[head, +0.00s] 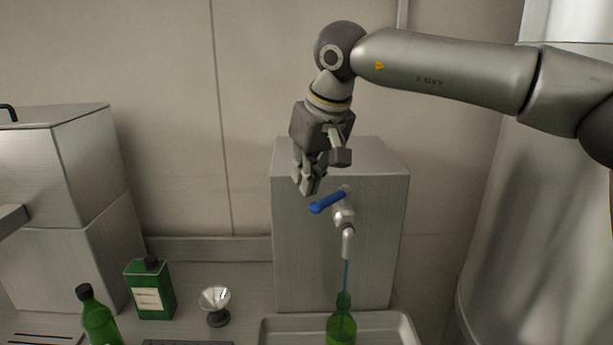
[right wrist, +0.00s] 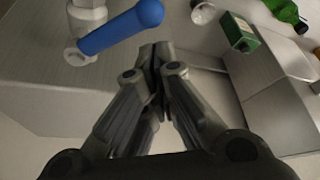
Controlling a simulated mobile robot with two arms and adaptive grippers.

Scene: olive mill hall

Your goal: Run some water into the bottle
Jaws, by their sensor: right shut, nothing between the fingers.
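A green bottle (head: 341,325) stands upright under the spout of a tap (head: 345,222) in the head view. A thin stream of water (head: 346,273) runs from the spout down to the bottle's mouth. The tap's blue lever (head: 328,201) points to the left; it also shows in the right wrist view (right wrist: 118,27). My right gripper (head: 308,190) is shut and empty, just above and left of the lever. In the right wrist view its closed fingertips (right wrist: 157,52) are beside the lever. The water level in the bottle is hard to tell. My left gripper is not in view.
The tap sits on a steel box (head: 383,177) behind a shallow tray (head: 268,326). To the left stand a capped green bottle (head: 98,322), a green tin (head: 151,290) and a small funnel-like cup (head: 216,302). A large steel vessel (head: 540,220) is at right.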

